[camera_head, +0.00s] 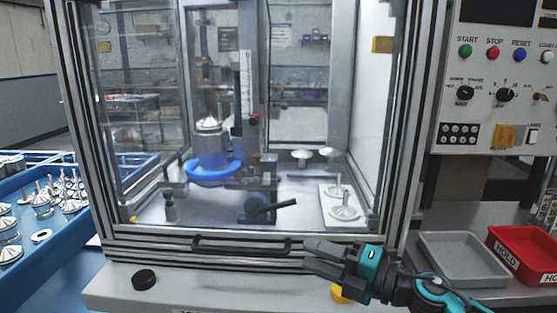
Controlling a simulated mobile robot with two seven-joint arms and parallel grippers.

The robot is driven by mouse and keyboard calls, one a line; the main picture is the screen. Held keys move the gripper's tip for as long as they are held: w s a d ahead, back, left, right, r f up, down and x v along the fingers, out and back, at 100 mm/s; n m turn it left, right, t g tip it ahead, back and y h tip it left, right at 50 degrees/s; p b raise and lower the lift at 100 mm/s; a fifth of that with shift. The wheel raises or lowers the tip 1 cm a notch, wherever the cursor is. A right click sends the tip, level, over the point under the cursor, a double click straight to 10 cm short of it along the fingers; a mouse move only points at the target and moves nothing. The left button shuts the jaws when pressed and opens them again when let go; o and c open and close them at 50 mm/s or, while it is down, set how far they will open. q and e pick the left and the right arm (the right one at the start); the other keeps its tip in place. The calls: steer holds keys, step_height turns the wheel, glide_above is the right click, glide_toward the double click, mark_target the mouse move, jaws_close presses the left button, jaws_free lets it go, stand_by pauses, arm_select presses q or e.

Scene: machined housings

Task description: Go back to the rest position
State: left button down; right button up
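My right gripper (309,254) comes in from the lower right, in front of the lower frame of a glazed machine cabinet (110,235). Its dark fingers point left, spread apart with nothing seen between them. They are just right of the cabinet's black door handle (240,246) and look apart from it. My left gripper is not in view.
Inside the cabinet are a housing on a blue ring (213,172) and a white plate (345,213) with metal parts. A blue tray (60,240) of housings is at left. A grey bin (462,256) and a red HOLD bin (523,253) stand right, below a control panel (497,75).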

steer(key=s+d+f+m+h, duration=0.3)
steer(key=s+f+m+h, duration=0.1)
steer(key=s+f+m, duration=0.3)
steer(key=s+d+f+m+t+h, duration=0.1)
steer(key=s+d+f+m+h, duration=0.3)
steer(key=s+f+m, duration=0.3)
steer(key=s+d+f+m+h, duration=0.3)
steer(key=s+f+m+h, duration=0.2)
steer(key=f+m, duration=0.7)
steer(key=shift+s+d+f+m+t+h, duration=0.2)
steer(key=shift+s+f+m+t+h, duration=0.15)
steer(key=shift+s+m, duration=0.9)
